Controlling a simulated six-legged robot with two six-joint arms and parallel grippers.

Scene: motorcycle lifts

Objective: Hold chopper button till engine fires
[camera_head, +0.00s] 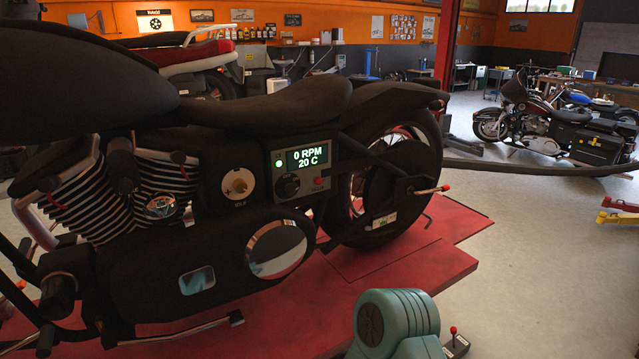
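The black chopper (265,107) stands side-on on a red lift platform (400,272). A control panel (300,170) is on its side below the seat. Its display (307,158) reads 0 RPM and 20 C. A small green light (279,163) glows left of the display. A black round knob or button (289,186) sits below the light, and a small red button (319,182) sits at the panel's lower right. A brass knob (238,185) on a round plate is left of the panel. Neither of my grippers is in view, and nothing touches the panel.
A teal ribbed housing (398,325) stands at the front, with a small red-topped lever (454,335) beside it. Another motorcycle (545,125) stands at right. The floor at right is mostly clear.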

